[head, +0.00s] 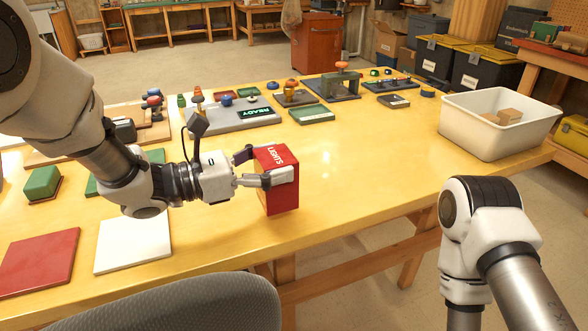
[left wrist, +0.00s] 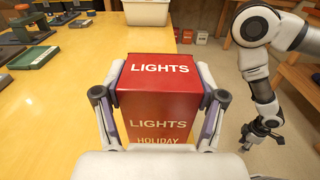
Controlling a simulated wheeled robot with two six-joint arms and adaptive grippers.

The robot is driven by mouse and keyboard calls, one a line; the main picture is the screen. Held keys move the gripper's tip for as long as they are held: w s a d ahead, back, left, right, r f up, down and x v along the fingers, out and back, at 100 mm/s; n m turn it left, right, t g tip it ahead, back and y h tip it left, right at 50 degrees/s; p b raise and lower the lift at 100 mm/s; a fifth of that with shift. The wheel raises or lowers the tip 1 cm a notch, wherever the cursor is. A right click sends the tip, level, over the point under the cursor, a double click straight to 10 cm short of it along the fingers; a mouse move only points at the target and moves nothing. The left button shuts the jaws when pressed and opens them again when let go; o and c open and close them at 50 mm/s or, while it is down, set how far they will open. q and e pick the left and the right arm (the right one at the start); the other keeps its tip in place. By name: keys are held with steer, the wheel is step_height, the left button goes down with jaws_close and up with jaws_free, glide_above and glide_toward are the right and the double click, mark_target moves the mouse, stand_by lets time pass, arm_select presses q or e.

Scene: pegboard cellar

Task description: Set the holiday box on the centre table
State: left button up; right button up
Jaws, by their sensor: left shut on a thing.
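The holiday box (head: 282,194) is a red box with white lettering. In the left wrist view its faces (left wrist: 156,102) read "LIGHTS" and "HOLIDAY". My left gripper (head: 264,166) is shut on it, one finger on each side. The box is upright over the near part of the yellow-topped table (head: 345,160), close to its front edge. I cannot tell if its base touches the table. My right gripper (left wrist: 264,132) shows small and dark in the left wrist view, away from the box; its jaws are unclear.
A white bin (head: 490,140) stands at the table's right end. A grey tray with a "READY" sign (head: 255,114) and several small fixtures line the back. Red (head: 38,262) and white (head: 133,244) mats lie at left front. Clear tabletop lies right of the box.

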arm_select(q)
steer(key=w+d+f, duration=0.1)
steer(key=w+f, duration=0.1)
steer(key=w+d+f, duration=0.2)
steer(key=shift+d, duration=0.25)
steer(key=shift+s+f, duration=0.1)
steer(key=o, duration=1.2)
steer(key=shift+o, duration=0.2)
